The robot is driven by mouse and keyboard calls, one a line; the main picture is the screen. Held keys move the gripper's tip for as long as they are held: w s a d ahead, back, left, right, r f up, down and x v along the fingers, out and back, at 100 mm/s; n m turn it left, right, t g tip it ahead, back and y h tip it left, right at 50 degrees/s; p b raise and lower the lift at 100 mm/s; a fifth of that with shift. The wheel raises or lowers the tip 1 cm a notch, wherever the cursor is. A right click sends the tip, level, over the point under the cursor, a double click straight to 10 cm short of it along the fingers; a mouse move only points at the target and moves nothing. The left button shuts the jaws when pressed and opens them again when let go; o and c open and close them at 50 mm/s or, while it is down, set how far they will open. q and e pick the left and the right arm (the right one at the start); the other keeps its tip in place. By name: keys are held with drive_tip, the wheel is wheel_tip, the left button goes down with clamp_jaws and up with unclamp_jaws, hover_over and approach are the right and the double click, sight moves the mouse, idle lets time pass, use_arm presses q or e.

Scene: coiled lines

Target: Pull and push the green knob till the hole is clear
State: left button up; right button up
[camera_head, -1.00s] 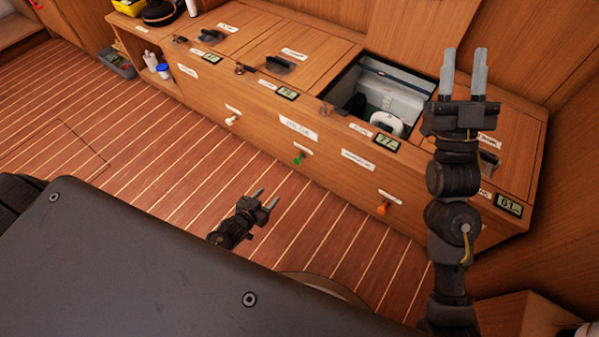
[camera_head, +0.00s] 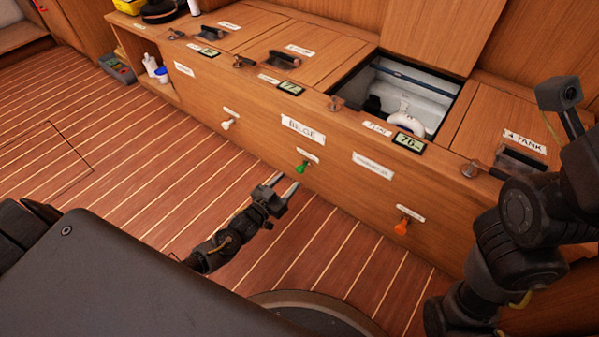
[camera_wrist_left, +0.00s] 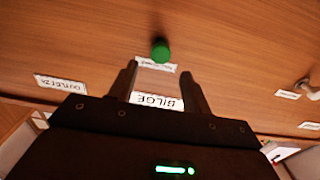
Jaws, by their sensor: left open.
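In the left wrist view the green knob (camera_wrist_left: 160,50) stands ahead of the gap between the open fingers (camera_wrist_left: 165,80). An open hatch (camera_head: 447,85) in the bench top shows a pale compartment with a white curved fitting (camera_head: 404,122) and a dark shape; I cannot make out a hole. My right gripper is out of view.
A white knob (camera_head: 227,124) and an orange knob (camera_head: 401,227) sit on the same front. Displays stand along the top edge, one reading 76 (camera_head: 408,142). My right arm fills the lower right.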

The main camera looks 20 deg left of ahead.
sight(298, 171)
use_arm(q)
drive_tip(key=b+x, duration=0.1)
drive_tip(key=x, duration=0.2)
drive_tip(key=b+x, duration=0.1)
drive_tip(key=x, duration=0.2)
drive_tip(key=shift+f+b, duration=0.2)
drive_tip(key=shift+b, duration=0.2)
drive_tip(key=shift+x, duration=0.8)
drive_tip(key=shift+r, duration=0.15)
clamp_jaws()
